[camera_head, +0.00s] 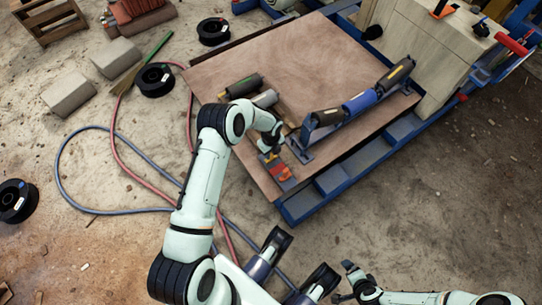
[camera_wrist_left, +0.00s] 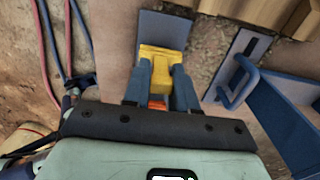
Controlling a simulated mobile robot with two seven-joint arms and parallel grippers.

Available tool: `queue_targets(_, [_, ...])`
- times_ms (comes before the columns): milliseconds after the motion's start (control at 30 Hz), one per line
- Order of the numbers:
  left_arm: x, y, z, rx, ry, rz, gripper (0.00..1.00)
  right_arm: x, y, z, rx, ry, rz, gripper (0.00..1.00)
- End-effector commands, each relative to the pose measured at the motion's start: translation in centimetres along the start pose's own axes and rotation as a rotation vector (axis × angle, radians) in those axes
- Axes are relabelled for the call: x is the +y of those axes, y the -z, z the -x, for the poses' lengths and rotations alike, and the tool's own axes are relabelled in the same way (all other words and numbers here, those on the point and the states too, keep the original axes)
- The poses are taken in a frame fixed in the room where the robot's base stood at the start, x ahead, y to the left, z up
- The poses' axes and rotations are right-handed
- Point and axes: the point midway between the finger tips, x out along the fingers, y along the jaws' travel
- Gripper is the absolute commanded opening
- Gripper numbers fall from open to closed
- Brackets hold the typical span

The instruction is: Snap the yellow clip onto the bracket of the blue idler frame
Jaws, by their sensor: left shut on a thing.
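My left gripper (camera_head: 268,153) is at the near left edge of the wooden board. In the left wrist view its two fingers (camera_wrist_left: 161,92) are shut on the yellow clip (camera_wrist_left: 161,60). The clip is over a grey-blue plate (camera_wrist_left: 165,30) with an orange part between the fingers. The blue idler frame (camera_head: 330,116) stands on the board to the right, carrying dark and blue rollers. In the wrist view the frame (camera_wrist_left: 285,115) is right of the clip, apart from it, with a loop-shaped bracket (camera_wrist_left: 237,85) on its side. My right gripper (camera_head: 348,281) is low in the head view, apparently open and empty.
Two loose rollers (camera_head: 244,86) lie on the board behind my left gripper. A blue steel structure (camera_head: 335,182) runs along the board's right side. Red and blue hoses (camera_head: 122,211), black spools (camera_head: 155,80) and grey blocks (camera_head: 69,95) lie on the ground at left.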

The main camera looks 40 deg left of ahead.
Motion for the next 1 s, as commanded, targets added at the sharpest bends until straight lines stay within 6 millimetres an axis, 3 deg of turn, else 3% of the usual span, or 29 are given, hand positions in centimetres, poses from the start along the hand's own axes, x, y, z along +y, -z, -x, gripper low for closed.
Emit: queue_targets(1000, [0.0, 0.0, 3.9, 0.0, 0.001, 0.0, 0.0, -0.6, 0.4, 2.1, 0.006, 0.003, 0.001, 1.0])
